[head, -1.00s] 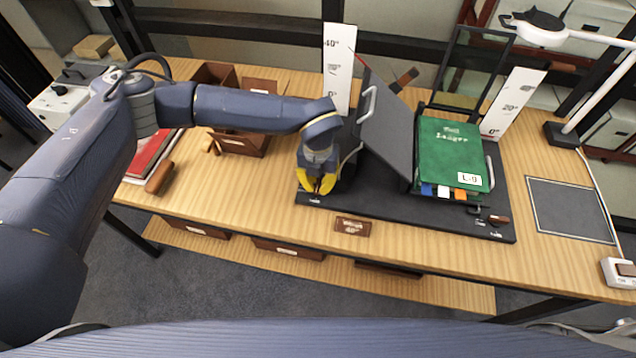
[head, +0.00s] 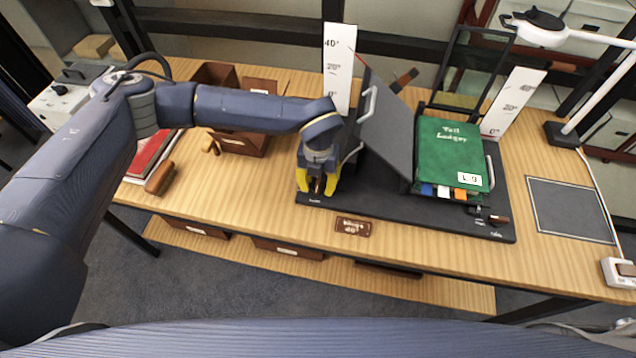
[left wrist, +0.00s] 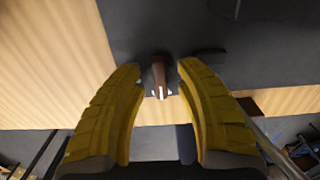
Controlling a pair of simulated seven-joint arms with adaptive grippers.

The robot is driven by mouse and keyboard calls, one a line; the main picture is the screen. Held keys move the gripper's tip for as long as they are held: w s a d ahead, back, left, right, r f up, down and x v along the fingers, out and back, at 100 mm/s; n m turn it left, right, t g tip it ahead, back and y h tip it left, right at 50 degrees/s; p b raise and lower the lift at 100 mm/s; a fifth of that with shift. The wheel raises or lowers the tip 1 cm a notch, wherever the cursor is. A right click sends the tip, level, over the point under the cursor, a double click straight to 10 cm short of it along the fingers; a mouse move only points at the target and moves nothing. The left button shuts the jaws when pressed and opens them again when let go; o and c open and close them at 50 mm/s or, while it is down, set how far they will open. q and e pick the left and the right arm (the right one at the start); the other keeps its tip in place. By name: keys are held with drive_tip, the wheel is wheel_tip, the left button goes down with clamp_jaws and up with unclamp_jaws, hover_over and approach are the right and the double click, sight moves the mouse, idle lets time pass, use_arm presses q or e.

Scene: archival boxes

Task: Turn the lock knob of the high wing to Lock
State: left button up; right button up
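The book cradle (head: 400,215) is a dark base on the table. Its left wing (head: 388,125) is a grey panel standing steeply tilted, higher than the right side. My left gripper (head: 317,188), with yellow fingers, points down at the base's front left corner. In the left wrist view, the gripper (left wrist: 160,70) is open, with one finger on each side of a brown lock knob (left wrist: 159,77) and gaps showing. The knob's white-marked end points toward the base's front edge. Its label is mostly hidden or too small to read. My right gripper is not in view.
A green ledger (head: 448,150) lies on the right side of the cradle. Another brown knob (head: 498,220) sits at the front right corner. White angle scales (head: 338,65) stand behind. A brown plaque (head: 352,227) lies in front. A lamp (head: 540,30) stands at the right.

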sight(318, 185)
use_arm(q)
wheel_tip(318, 185, up, 12)
idle(0.7)
idle(0.4)
